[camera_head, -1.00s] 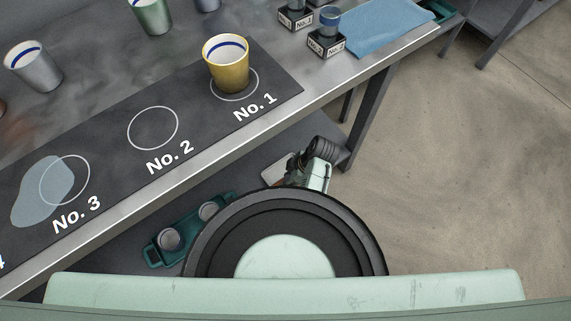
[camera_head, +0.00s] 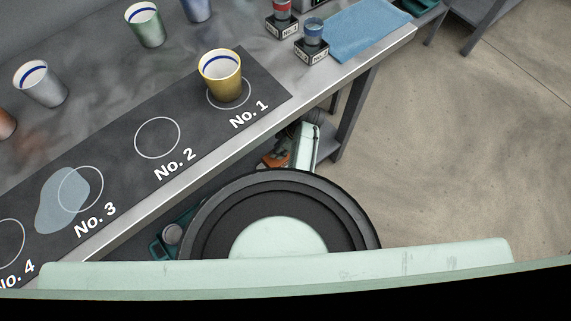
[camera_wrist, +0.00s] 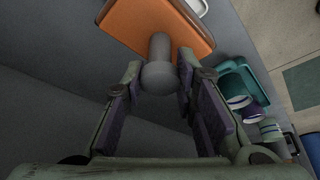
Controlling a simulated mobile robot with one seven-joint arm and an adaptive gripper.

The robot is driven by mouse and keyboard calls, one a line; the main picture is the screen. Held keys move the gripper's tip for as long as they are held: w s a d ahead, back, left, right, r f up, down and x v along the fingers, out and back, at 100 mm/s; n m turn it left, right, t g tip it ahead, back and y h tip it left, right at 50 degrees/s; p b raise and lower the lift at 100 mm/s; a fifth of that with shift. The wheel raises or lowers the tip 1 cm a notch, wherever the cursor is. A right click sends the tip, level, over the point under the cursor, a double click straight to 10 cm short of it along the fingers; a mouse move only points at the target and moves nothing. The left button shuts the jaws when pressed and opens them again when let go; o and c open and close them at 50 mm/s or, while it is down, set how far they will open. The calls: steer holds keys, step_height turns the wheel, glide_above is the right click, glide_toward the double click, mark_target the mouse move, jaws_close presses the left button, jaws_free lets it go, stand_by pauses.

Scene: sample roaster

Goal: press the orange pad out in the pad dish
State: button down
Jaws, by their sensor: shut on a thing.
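The orange pad (camera_wrist: 130,22) is a flat orange block with a grey knob as its handle. It shows at the top of the wrist view, and a bit of orange shows in the head view (camera_head: 275,160) below the counter edge. My gripper (camera_wrist: 160,70) is shut on the knob, one finger on each side. A pale rim (camera_wrist: 199,6) shows just past the pad's far corner; it may be the pad dish, mostly hidden behind the pad. I cannot tell whether the pad touches it.
A teal caddy (camera_wrist: 240,85) with cups lies to the right in the wrist view. On the counter stand a yellow cup (camera_head: 221,78) on the No. 1 ring, other cups, small labelled jars (camera_head: 313,45) and a blue cloth (camera_head: 365,30). A wet patch (camera_head: 60,205) covers part of the No. 3 ring.

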steer(key=shift+w+a+r, duration=0.2)
steer(key=shift+w, duration=0.2)
steer(key=shift+f, duration=0.15)
step_height(320, 180, down, 9)
steer(key=b, duration=0.8)
steer(key=shift+r, duration=0.2)
steer(key=shift+f+b, duration=0.35)
steer(key=shift+f, duration=0.25)
steer(key=shift+s+f, duration=0.15)
steer(key=shift+f, duration=0.1)
stand_by(2.0)
step_height(320, 180, up, 6)
steer(key=p, duration=0.5)
steer(key=shift+r, duration=0.15)
